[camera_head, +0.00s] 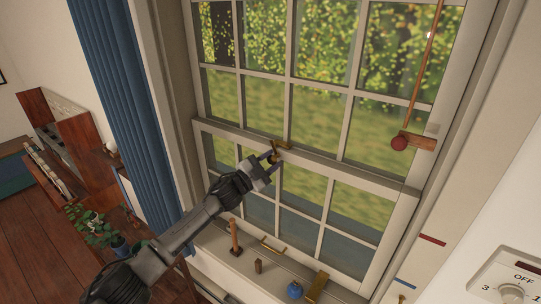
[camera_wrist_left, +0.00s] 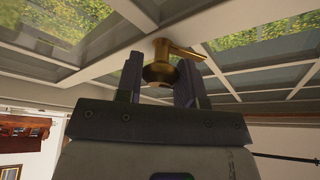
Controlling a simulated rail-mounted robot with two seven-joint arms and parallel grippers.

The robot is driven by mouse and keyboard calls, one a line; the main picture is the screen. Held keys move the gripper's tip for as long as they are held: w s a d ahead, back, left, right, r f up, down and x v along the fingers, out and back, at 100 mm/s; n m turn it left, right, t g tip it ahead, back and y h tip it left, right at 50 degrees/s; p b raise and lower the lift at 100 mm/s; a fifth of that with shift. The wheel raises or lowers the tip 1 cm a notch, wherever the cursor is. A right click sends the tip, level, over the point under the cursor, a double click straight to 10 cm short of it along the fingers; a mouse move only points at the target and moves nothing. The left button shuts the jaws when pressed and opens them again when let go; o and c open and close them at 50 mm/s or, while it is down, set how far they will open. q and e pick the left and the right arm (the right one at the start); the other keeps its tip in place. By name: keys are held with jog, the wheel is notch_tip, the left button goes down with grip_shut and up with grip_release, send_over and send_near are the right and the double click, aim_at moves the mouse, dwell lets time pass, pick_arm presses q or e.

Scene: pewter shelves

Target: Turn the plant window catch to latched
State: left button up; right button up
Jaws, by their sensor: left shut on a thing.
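The brass window catch (camera_head: 282,146) sits on the meeting rail (camera_head: 330,165) in the middle of the sash window. Its short lever points along the rail to the right in the head view. My left gripper (camera_head: 271,158) reaches up from the lower left with its fingers around the catch's knob. In the left wrist view the brass catch (camera_wrist_left: 160,50) shows its round base and its lever out to the right. The left gripper (camera_wrist_left: 160,75) is shut on the knob there, a finger on each side. My right gripper is not in view.
The sill below holds a wooden-handled tool (camera_head: 235,238), a brass handle (camera_head: 271,246), a blue round object (camera_head: 295,290) and a brass block (camera_head: 317,287). A blue curtain (camera_head: 125,100) and a potted plant (camera_head: 105,230) stand left.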

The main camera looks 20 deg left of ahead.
pick_arm(q)
jog(key=m+p, duration=0.1)
jog(key=m, duration=0.1)
jog(key=m+g+p, duration=0.1)
jog(key=shift+r+m, duration=0.2)
jog(key=shift+m, duration=0.2)
jog(key=shift+f+m+g+p, duration=0.1)
jog(key=shift+m+g+p, duration=0.6)
jog(key=shift+m, duration=0.4)
jog(key=o, duration=0.9)
jog(key=shift+s+a+f, duration=0.1)
